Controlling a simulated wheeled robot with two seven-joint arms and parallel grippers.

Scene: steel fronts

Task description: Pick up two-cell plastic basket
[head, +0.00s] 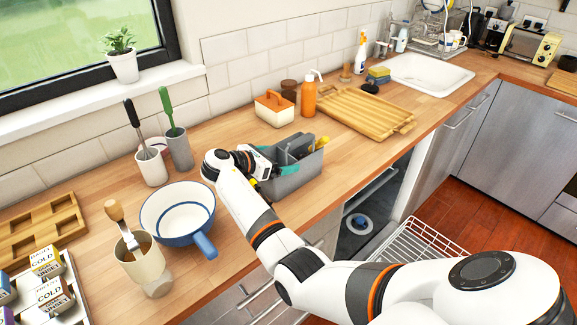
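The two-cell plastic basket (292,185) is grey and stands on the wooden counter in the middle of the head view. It holds dark, teal and yellow items. My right arm comes in from the right and bends back over the counter. My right gripper (270,167) is at the left end of the basket, overlapping its rim in the picture. Its fingertips are hard to make out among the basket's contents. I cannot tell whether they touch or grip the basket. My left gripper is not in view.
A blue-white pan (178,212) and a utensil-holding mug (141,262) stand to the left. An orange bottle (309,94), an orange-and-white box (274,108) and a wooden tray (362,111) stand behind the basket. An open lower compartment with a wire rack (420,243) lies in front.

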